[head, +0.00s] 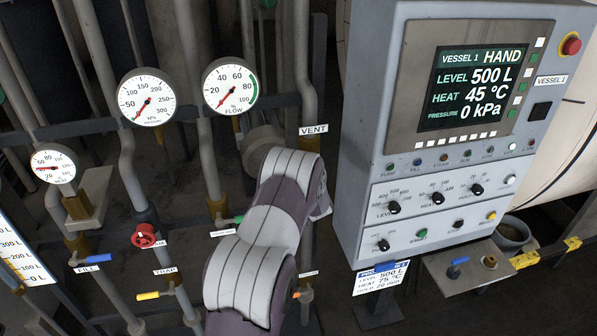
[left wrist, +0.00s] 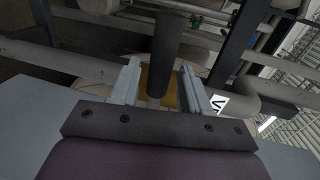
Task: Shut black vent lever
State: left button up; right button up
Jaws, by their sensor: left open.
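The black vent lever (left wrist: 166,45) shows in the left wrist view as a dark upright bar in front of a brass-coloured fitting (left wrist: 178,95). My left gripper (left wrist: 159,66) is open, with one finger on each side of the bar. I cannot tell whether either finger touches it. A white label (left wrist: 219,103) with a letter V is just right of the fingers. In the head view, the VENT label (head: 313,130) is above my left arm, which hides the lever and gripper. My right gripper is not in view.
The control panel (head: 450,150) stands close on the right of my arm. Gauges, pipes, a red valve wheel (head: 144,236), a blue FILL lever (head: 91,259) and a yellow TRAP lever (head: 154,295) are on the left. A green-handled lever (head: 236,220) is close beside my arm.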

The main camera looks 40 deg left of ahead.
pick_arm(q)
jog(key=b+v, duration=0.3)
jog(key=v, duration=0.9)
jog(key=shift+b, duration=0.35)
jog(key=shift+d+r, duration=0.1)
